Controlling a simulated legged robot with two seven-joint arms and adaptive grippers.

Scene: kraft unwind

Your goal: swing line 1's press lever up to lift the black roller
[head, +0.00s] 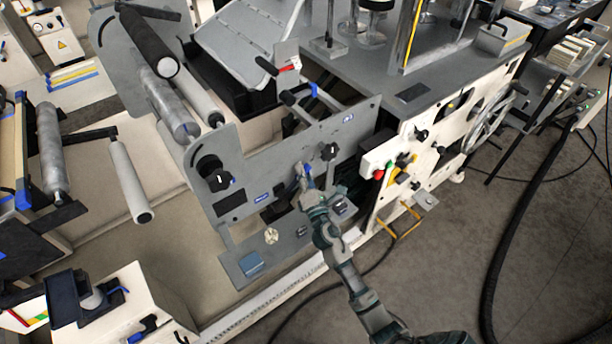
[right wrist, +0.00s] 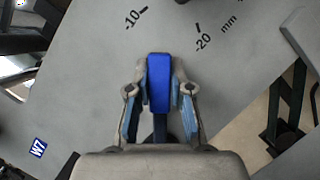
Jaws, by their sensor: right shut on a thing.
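My right gripper (head: 306,182) reaches up to the grey side plate (head: 240,160) of the machine in the head view. In the right wrist view its jaws (right wrist: 158,95) are shut on a lever's blue grip (right wrist: 159,82), one finger on each side. The grip points away from the palm, in front of a grey panel. The lever's pivot is hidden, and I cannot tell whether it is line 1's press lever. A black roller (head: 148,42) lies slanted at the upper left of the head view, above grey rollers (head: 168,104). My left gripper is not in view.
Black knobs (head: 330,151) stick out of the plate near my right gripper. In the wrist view the panel carries a scale (right wrist: 203,40) in mm.

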